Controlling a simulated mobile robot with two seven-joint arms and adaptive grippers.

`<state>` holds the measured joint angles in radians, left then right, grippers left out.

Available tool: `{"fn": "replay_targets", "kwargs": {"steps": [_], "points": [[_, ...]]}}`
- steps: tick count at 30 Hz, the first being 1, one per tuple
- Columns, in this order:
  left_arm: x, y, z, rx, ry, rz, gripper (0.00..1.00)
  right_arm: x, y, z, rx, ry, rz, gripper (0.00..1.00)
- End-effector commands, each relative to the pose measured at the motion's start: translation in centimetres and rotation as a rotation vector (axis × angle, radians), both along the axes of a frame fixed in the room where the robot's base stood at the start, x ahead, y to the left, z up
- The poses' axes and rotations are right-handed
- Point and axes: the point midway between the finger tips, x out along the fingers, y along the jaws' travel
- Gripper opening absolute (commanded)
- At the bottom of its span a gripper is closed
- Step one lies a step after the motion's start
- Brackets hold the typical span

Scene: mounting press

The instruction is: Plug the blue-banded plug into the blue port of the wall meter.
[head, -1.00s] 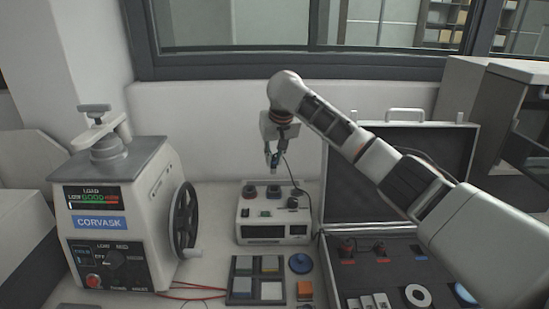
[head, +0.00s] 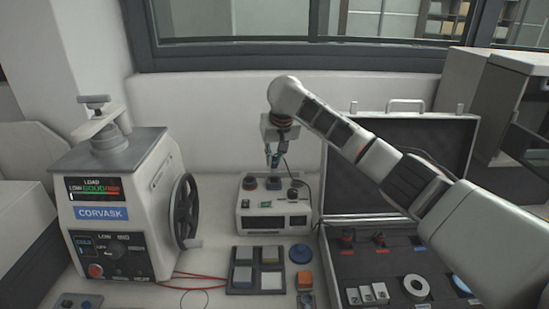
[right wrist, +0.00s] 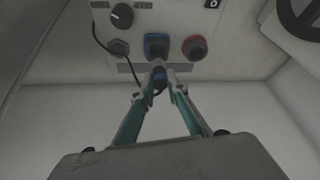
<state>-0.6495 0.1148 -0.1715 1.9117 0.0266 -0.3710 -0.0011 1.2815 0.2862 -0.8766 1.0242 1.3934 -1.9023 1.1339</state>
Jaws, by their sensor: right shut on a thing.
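The wall meter (head: 274,222) is a white box on the bench, with several round fittings on its upper face. Its blue port (right wrist: 157,42) is in the middle of the row in the right wrist view. My right gripper (head: 275,163) is above the meter, pointing down. In the right wrist view my gripper (right wrist: 159,76) is shut on the plug (right wrist: 159,85), a small dark piece with some blue, mostly hidden by the fingers. The plug lines up closely with the blue port; I cannot tell whether they touch. My left gripper is out of view.
A red port (right wrist: 195,47) and a dark fitting (right wrist: 119,47) flank the blue port. A black cable (right wrist: 102,40) curves nearby. The mounting press (head: 118,205) stands left, an open case (head: 340,262) right, and a sample tray (head: 257,280) in front.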

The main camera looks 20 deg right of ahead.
Motion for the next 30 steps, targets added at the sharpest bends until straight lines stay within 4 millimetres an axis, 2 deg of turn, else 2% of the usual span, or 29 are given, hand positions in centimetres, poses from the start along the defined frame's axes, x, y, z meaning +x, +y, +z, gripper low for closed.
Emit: {"fn": "replay_targets", "kwargs": {"steps": [14, 30], "points": [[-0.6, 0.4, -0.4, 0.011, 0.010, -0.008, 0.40, -0.1, 0.0, -0.6, 0.000, 0.000, 0.001, 0.00], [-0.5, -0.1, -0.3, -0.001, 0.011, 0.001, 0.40, -0.1, 0.1, -1.8, 0.001, 0.001, 0.000, 0.00]]}}
